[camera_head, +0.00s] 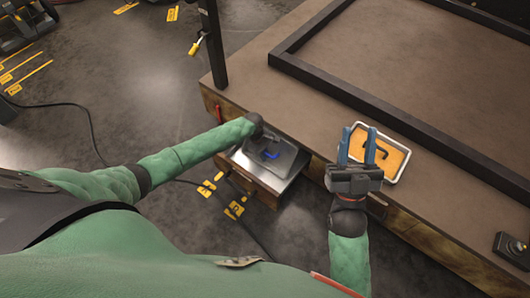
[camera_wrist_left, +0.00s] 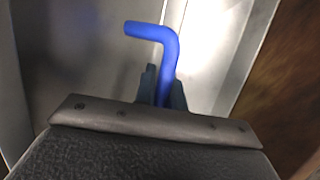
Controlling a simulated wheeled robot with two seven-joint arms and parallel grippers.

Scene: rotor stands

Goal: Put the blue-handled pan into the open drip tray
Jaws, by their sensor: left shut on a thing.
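My left gripper (camera_head: 268,136) reaches over the open metal drip tray (camera_head: 283,182), which sticks out of the bench side like a drawer. In the left wrist view its dark fingers (camera_wrist_left: 162,90) are shut on a bent blue handle (camera_wrist_left: 166,45). The handle also shows in the head view (camera_head: 270,155), over a grey flat shape in the tray that looks like the pan. I cannot tell whether the pan touches the tray floor.
The white-rimmed tray (camera_head: 402,166) has an orange inside and a dark bent piece (camera_head: 380,146) in it. A black frame (camera_head: 345,92) lies on the brown bench top (camera_head: 290,105). A dark post (camera_head: 213,45) stands at the bench corner. Cables and yellow markings lie on the floor.

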